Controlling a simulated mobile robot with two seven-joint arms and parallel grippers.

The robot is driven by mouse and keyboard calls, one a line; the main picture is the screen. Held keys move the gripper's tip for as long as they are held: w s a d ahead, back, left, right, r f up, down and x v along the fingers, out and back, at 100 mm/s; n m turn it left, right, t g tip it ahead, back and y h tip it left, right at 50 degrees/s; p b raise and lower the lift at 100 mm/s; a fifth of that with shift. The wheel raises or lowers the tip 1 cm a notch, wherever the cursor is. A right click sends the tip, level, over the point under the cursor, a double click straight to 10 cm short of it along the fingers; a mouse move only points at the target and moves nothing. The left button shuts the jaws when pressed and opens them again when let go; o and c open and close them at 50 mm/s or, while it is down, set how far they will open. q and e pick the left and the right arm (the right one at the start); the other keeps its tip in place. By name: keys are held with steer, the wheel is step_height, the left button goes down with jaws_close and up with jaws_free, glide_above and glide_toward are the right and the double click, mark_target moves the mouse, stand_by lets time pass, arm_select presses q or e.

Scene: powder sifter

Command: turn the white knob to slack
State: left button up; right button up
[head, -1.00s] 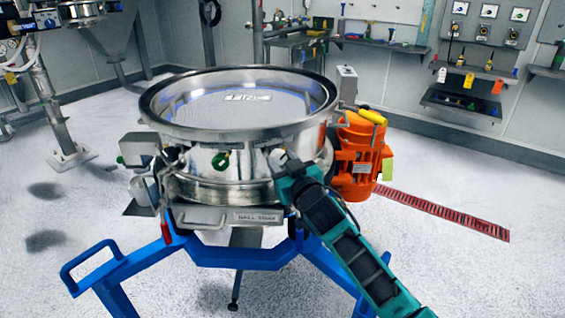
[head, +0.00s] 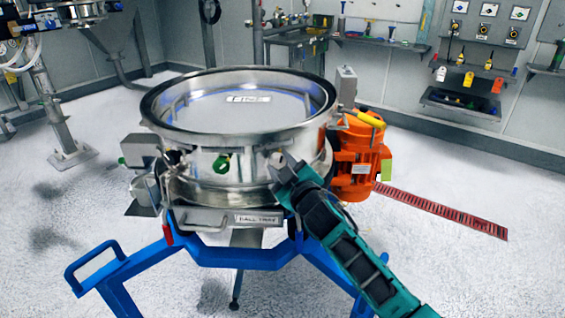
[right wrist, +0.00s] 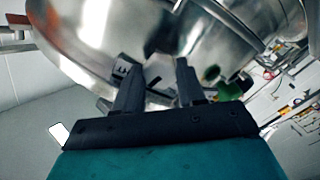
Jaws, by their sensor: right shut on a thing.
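The steel powder sifter (head: 235,135) stands in the middle of the head view on a blue frame. My right gripper (head: 281,163) reaches up from the lower right to the sifter's front right side, just below its round rim. It is shut on the white knob, which the fingers mostly hide in the head view. In the right wrist view, a small pale piece (right wrist: 157,72) shows between the two dark fingers, close to the steel wall. The knob's exact angle cannot be told. My left gripper is not in view.
A green knob (head: 222,162) sits left of my gripper on the sifter. An orange motor (head: 359,160) stands close to its right. The blue frame (head: 240,256) spreads below. A labelled tray handle (head: 206,219) juts out in front. The floor around is mostly clear.

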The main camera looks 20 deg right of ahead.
steer(key=n+p, duration=0.1)
steer(key=n, duration=1)
steer(key=shift+n, duration=0.4)
stand_by(0.3)
steer(key=o, duration=1.1)
steer(key=shift+c, duration=0.2)
steer(key=s+d, duration=0.1)
steer(key=s, duration=1.1)
steer(key=shift+s+d, duration=0.2)
steer(key=shift+s, duration=0.2)
